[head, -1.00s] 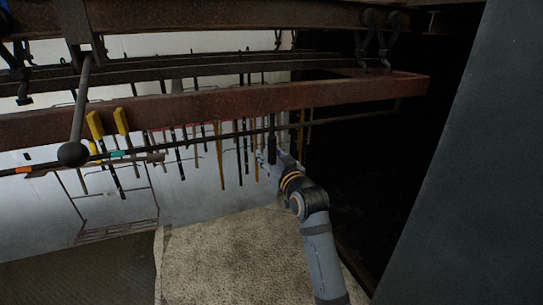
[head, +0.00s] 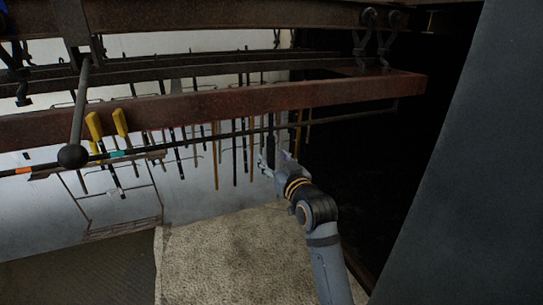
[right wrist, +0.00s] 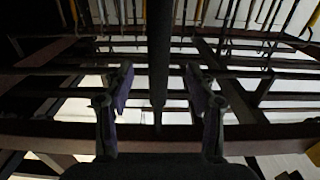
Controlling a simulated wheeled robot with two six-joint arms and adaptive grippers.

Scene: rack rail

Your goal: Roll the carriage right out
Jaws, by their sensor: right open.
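A rust-red beam (head: 210,106) with dark rails above it spans the head view. I cannot tell which part of this framework is the carriage. A dark upright handle or bar (head: 270,125) hangs from the beam. My right gripper (head: 267,162) is at its lower end, pointing up. In the right wrist view the dark bar (right wrist: 159,60) hangs between the two spread fingers of the right gripper (right wrist: 158,85), apart from both. The gripper is open and holds nothing. My left gripper is not in view.
A lever with a ball knob (head: 73,155) hangs at the left. A thin rod (head: 350,115) runs below the beam. Several tools, two with yellow grips (head: 94,126), hang behind. A dark panel (head: 470,170) stands at the right. The pale floor (head: 215,260) below is clear.

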